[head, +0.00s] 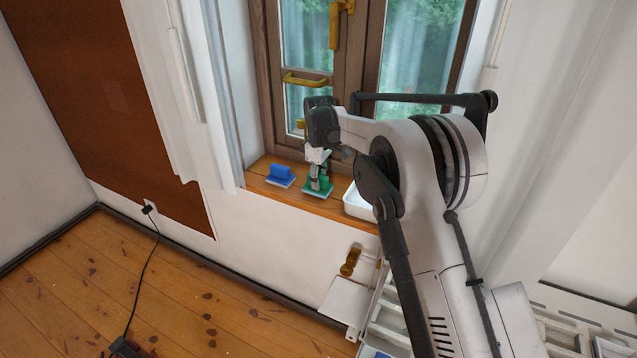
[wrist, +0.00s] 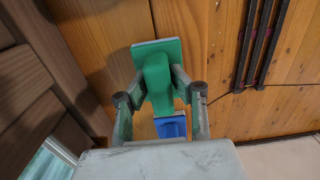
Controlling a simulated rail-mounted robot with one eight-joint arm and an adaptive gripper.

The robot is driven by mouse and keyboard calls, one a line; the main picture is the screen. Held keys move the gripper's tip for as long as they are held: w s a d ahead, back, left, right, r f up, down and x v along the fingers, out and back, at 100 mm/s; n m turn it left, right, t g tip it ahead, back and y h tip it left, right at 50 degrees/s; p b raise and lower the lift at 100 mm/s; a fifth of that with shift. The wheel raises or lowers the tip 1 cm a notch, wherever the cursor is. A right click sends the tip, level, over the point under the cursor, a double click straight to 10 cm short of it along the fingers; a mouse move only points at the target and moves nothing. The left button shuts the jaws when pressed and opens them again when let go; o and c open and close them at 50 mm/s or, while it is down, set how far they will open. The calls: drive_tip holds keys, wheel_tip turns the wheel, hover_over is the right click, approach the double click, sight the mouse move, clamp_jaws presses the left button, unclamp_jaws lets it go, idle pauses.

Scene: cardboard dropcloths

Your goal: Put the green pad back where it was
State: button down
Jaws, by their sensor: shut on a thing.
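The green pad (head: 318,190) has a flat base with a pale underside and a raised green grip. It is at the wooden window sill, right of a similar blue pad (head: 280,175). My gripper (head: 318,172) points down and is shut on the green pad's grip. In the wrist view the fingers (wrist: 162,88) close on both sides of the green grip (wrist: 155,72). The blue pad (wrist: 172,127) shows below it there, apart from it. I cannot tell whether the green base touches the sill or hangs just above it.
A white tray (head: 356,205) stands on the sill (head: 256,183) right of the green pad, partly hidden by my arm. The window (head: 330,80) with brass handles is close behind. A white curtain (head: 190,100) hangs at the left. The sill's front edge is near the pads.

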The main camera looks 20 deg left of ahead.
drive_tip(key=shift+f, duration=0.25)
drive_tip(key=shift+f, duration=0.1)
drive_tip(key=shift+f, duration=0.1)
drive_tip(key=c, duration=1.5)
unclamp_jaws()
wheel_tip(320, 180, up, 12)
drive_tip(key=shift+r+p, duration=0.2)
drive_tip(key=shift+p, duration=0.3)
